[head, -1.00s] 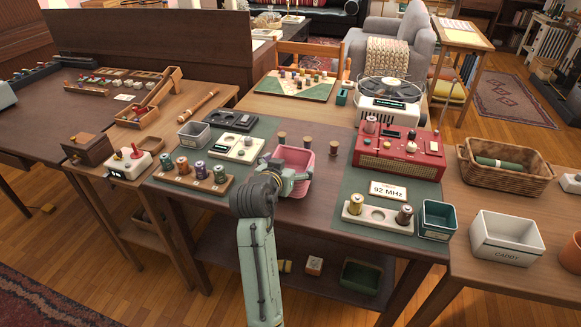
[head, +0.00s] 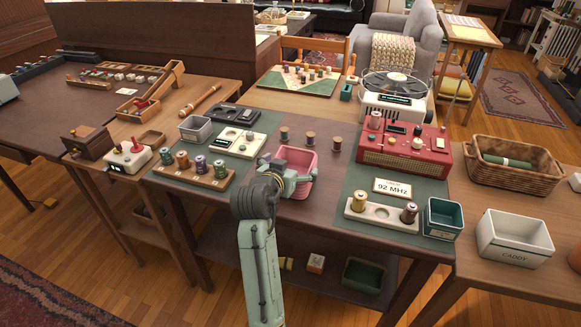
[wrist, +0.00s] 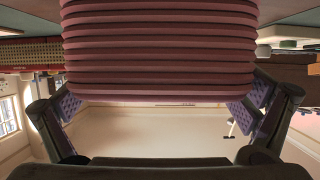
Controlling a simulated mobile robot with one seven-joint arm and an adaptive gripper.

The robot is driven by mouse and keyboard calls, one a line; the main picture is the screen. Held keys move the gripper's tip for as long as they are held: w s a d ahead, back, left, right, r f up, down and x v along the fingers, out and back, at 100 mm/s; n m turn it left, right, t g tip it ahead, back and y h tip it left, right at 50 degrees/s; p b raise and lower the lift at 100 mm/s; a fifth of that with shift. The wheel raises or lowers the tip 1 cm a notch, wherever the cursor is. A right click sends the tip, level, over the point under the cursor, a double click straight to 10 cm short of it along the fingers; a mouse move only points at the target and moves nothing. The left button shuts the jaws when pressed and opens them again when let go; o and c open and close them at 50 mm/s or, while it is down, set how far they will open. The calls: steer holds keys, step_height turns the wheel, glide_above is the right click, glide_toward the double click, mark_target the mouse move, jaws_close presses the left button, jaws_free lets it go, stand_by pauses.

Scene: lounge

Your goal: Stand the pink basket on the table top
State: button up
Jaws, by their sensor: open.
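The pink basket (head: 306,186) is on the brown table top (head: 335,163), between two green mats. It looks upright, though its base is hidden. My gripper (head: 292,180) is at the basket's near side, low against its wall, and my arm hides part of that side. In the wrist view the ribbed wall of the basket (wrist: 160,50) fills the upper middle. The two purple-padded fingers of my gripper (wrist: 160,103) are spread wide on either side of it. A gap shows between pads and wall, so I see no firm grip.
Wooden spools (head: 310,139) stand just behind the basket. A spool rack (head: 197,172) and a grey bin (head: 195,128) are to the left. A red radio (head: 400,158), a spool holder (head: 382,212) and a teal bin (head: 441,218) are to the right.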

steer(key=b+v, duration=0.2)
steer(key=v, duration=1)
